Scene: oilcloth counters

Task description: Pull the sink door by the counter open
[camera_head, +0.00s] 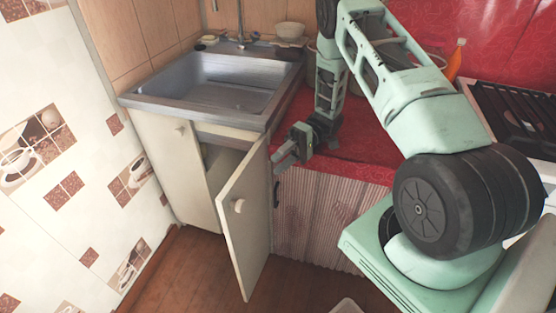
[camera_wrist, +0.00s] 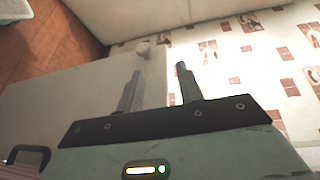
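The sink door (camera_head: 243,222) is a cream panel under the sink, swung partly open, with a round knob (camera_head: 239,205) on its face. In the wrist view the door (camera_wrist: 75,100) fills the left side, with its knob (camera_wrist: 143,48) just beyond the fingers.
A second cream door (camera_head: 172,160) at the left is closed. The metal sink (camera_head: 215,85) is above. The red counter (camera_head: 345,140) and a striped curtain front (camera_head: 315,215) stand to the right. Brown floor (camera_head: 195,270) is clear below the door.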

